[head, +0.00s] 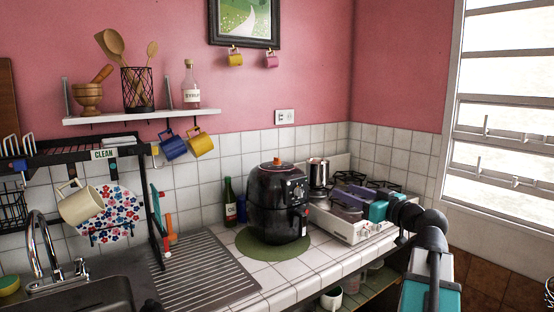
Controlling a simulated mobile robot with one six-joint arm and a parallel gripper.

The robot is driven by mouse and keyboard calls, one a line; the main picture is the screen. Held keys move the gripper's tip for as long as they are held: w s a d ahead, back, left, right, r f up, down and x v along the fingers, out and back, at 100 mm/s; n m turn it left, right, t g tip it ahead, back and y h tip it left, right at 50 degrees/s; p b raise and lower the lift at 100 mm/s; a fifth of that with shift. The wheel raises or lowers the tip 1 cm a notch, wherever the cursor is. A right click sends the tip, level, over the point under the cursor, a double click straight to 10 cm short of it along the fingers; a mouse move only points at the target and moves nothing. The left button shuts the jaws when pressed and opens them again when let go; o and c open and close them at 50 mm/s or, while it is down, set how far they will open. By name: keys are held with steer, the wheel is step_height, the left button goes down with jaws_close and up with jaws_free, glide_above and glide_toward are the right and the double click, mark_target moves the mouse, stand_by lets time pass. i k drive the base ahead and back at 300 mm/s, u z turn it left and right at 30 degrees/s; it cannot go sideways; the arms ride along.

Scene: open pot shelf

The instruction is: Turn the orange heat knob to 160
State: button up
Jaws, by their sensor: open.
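A black air fryer (268,212) stands upright on the tiled counter, on a round green mat (247,246). The orange heat knob (277,161) sits on its top; its markings are too small to read. A panel with small light marks (297,189) is on its upper right side. My gripper (333,203) is open, to the right of the fryer and lower than the orange knob, in front of the stove. It appears apart from the knob and seems empty. My arm hides part of the stove.
A white gas stove (345,231) with a steel pot (318,172) stands right of the fryer. Dark bottles (229,203) stand left behind it. A drainboard (205,268) and sink lie left. A wall shelf (140,116) hangs above left. Space above the fryer is clear.

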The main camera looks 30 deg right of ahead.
mark_target(276, 162)
steer(key=i, duration=0.95)
steer(key=u, duration=0.05)
